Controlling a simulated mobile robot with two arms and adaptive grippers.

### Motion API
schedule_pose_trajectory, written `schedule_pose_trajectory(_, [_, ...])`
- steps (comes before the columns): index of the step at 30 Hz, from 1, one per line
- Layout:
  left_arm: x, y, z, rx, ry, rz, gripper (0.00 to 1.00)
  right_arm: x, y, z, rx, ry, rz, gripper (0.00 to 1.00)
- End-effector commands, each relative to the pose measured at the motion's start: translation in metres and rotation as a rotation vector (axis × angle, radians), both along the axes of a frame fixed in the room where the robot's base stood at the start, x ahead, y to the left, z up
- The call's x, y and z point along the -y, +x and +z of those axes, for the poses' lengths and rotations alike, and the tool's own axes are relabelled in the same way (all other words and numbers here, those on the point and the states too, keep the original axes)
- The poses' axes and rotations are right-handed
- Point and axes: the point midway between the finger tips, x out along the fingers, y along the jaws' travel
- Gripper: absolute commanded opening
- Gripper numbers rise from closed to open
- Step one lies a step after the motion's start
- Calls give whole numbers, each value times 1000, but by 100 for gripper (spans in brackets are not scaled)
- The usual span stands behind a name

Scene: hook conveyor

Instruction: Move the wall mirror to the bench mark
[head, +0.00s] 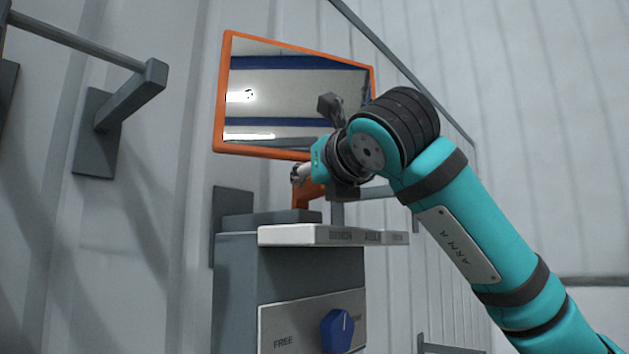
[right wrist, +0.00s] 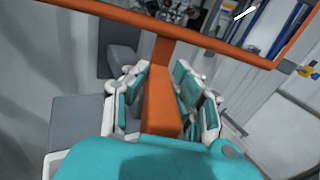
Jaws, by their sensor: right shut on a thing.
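The wall mirror (head: 290,95) has an orange frame and faces me above the grey housing in the head view. Its orange stem (right wrist: 162,85) runs down between the fingers of my right gripper (right wrist: 165,105) in the right wrist view. My right gripper (head: 305,173) is shut on this stem, just below the frame. The arm covers the mirror's lower right part in the head view. A pale plate (head: 320,236) below the stem carries several words; "AISLE" seems to be one, the others are too blurred to read. My left gripper is not in view.
A grey housing (head: 238,290) under the plate bears a blue knob (head: 337,330) on a panel marked "FREE" at its left. A grey wall bracket (head: 130,95) with a bar juts out at the left. The ribbed wall stands close behind.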

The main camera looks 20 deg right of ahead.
Motion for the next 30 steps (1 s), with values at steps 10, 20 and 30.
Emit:
schedule_pose_trajectory(10, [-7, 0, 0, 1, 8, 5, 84, 0, 0, 1, 3, 1, 2, 48])
schedule_pose_trajectory(20, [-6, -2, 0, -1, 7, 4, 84, 1, -9, 2, 4, 1, 2, 48])
schedule_pose_trajectory(30, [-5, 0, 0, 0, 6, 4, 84, 6, -77, 2, 7, 0, 3, 48])
